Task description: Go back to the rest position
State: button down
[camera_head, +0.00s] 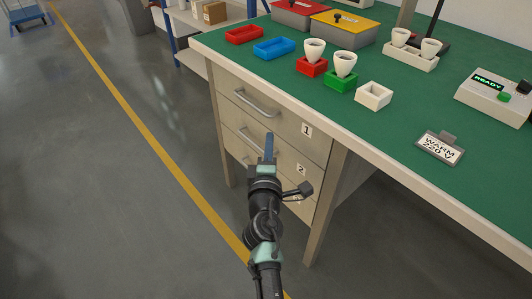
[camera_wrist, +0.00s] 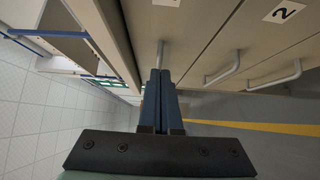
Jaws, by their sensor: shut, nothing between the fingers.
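My gripper (camera_head: 268,148) is in front of the workbench drawers in the head view, below the level of the green top. Its two blue fingers lie together, with nothing between them. In the wrist view the gripper (camera_wrist: 159,72) points along the drawer fronts, its fingers side by side and shut. A drawer handle (camera_wrist: 160,52) shows just past the fingertips. I cannot tell if the fingertips touch it.
The workbench (camera_head: 420,118) carries a red tray (camera_head: 244,34), a blue tray (camera_head: 274,48), bulbs in red and green holders, a white box (camera_head: 373,95) and a tester reading READY (camera_head: 494,95). Drawers are shut. The floor (camera_head: 110,170) to the left is clear.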

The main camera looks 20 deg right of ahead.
jog(key=shift+p+v, duration=0.3)
jog(key=shift+v, duration=2.1)
jog(key=a+r+m+t, duration=0.2)
jog(key=a+r+m, duration=0.15)
jog(key=r, duration=1.05)
jog(key=a+r+m+t, duration=0.25)
jog(key=r+m, duration=0.25)
jog(key=r, duration=0.8)
jog(key=s+a+r+m+t+y+p, duration=0.1)
jog(key=s+a+r+t+y, duration=0.2)
jog(key=s+r, duration=0.45)
jog(key=s+a+r+m+t+y, duration=0.2)
jog(key=s+a+r+y, duration=0.15)
jog(key=a+r, duration=0.45)
jog(key=s+a+r+m+t+y+p, duration=0.1)
jog(key=s+a+r+t+y, duration=0.1)
jog(key=s+r, duration=0.65)
notch_tip(320, 180, up, 32)
jog(key=w+p, duration=0.2)
jog(key=p, duration=2.8)
jog(key=shift+w+a, duration=0.15)
jog(key=shift+w, duration=0.2)
